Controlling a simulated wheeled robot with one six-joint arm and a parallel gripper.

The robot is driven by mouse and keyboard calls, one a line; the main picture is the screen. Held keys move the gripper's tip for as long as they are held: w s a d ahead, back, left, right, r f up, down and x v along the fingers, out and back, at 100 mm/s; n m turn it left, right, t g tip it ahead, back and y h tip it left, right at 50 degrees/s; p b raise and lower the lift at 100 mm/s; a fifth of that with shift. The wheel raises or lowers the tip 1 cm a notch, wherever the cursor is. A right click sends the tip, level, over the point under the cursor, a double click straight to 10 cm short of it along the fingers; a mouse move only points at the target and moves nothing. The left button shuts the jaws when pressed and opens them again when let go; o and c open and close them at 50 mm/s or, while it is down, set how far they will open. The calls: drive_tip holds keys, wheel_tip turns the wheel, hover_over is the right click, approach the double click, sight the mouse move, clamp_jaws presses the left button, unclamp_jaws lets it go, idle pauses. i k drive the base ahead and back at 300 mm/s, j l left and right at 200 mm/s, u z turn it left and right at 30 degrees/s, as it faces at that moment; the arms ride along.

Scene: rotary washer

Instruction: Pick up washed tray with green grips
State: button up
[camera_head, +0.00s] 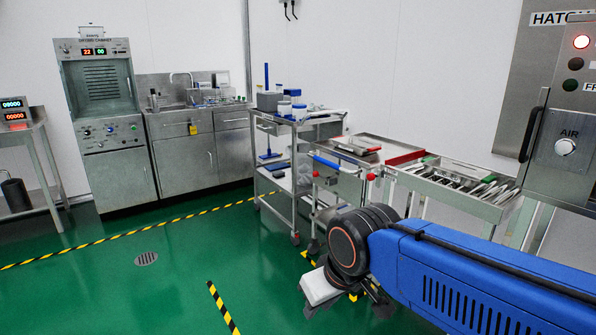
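A small green part (430,158) shows at the back left of a steel rack table on the right. It may be a grip, but the tray it belongs to is too small and crowded to make out. A red part (405,158) lies just left of it. My blue arm reaches in from the lower right. Its end, my gripper (345,296), hangs low over the green floor in front of the carts, apart from the tables. It is partly hidden by my black wrist joint, and its opening is unclear. No tray is visible in it.
The steel rack table (455,190) holds several metal pieces. A cart with a blue handle (327,163) bears a shallow steel tray (354,146). A shelved trolley (297,180) stands behind. A washer hatch (575,120) is at right.

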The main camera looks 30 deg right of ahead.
sight(467, 176)
drive_tip(key=i, duration=1.7)
drive_tip(key=i+j+z, duration=0.15)
drive_tip(key=i, duration=0.55)
drive_tip(key=i+j+z, duration=0.15)
drive_tip(key=i, duration=0.55)
